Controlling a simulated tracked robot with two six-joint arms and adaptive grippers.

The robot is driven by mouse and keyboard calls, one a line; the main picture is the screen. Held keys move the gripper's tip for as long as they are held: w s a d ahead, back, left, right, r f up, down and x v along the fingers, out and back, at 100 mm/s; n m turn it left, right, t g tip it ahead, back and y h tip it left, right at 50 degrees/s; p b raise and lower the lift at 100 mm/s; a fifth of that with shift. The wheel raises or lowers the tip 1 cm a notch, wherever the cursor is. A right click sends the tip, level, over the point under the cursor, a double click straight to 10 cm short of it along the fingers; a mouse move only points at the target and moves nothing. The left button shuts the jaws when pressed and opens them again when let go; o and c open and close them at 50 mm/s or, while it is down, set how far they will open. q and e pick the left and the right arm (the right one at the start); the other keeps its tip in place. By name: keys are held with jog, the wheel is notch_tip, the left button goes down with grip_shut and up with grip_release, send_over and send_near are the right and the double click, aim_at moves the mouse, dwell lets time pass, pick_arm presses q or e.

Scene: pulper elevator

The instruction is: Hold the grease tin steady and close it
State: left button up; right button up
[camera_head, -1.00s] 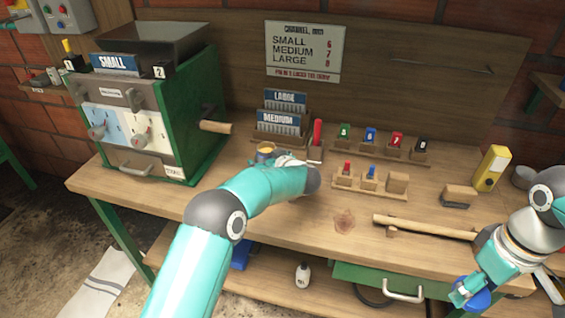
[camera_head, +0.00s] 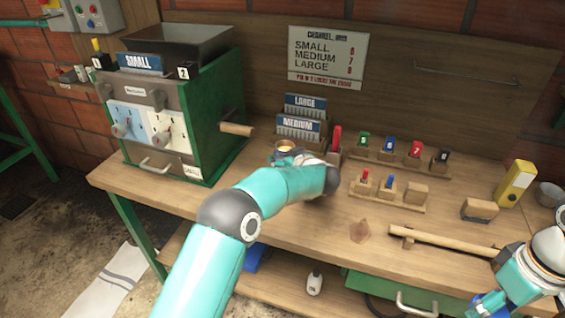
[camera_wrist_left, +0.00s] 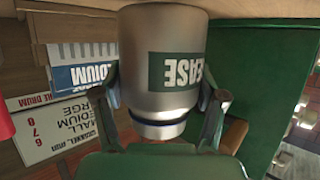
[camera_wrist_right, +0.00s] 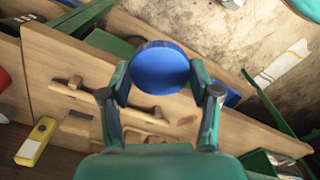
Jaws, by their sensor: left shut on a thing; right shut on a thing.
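The grease tin (camera_head: 284,145) stands upright and open on the bench, its yellowish contents showing in the head view. My left gripper (camera_head: 292,158) is shut around the tin's sides. The left wrist view shows the silver tin (camera_wrist_left: 165,50) with a dark green label between the two fingers, upside down in that picture. My right gripper (camera_wrist_right: 160,75) is shut on a round blue lid (camera_wrist_right: 160,55), held by its edges. In the head view the lid (camera_head: 488,306) is partly hidden at the lower right, in front of the bench and well apart from the tin.
A green machine (camera_head: 190,115) stands left of the tin. Medium and large screen plates stand in a rack (camera_head: 296,137) behind it. Small racks of coloured pieces (camera_head: 388,192) are to its right. A wooden bar (camera_head: 445,243) lies near the front edge.

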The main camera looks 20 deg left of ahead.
pick_arm(q)
jog(key=shift+r, duration=0.85)
jog(key=s+d+b, duration=0.1)
jog(key=s+d, duration=0.5)
jog(key=s+d+b, duration=0.1)
jog(key=s+d, duration=0.5)
jog(key=s, duration=0.1)
jog(key=shift+s+d+f+b, duration=0.1)
jog(key=shift+s+d+b, duration=0.05)
jog(key=shift+b, duration=0.2)
pick_arm(e)
notch_tip(320, 180, down, 3)
jog(key=shift+r, duration=0.15)
pick_arm(q)
jog(key=o, duration=0.7)
jog(key=c, duration=0.8)
jog(key=shift+c, duration=0.7)
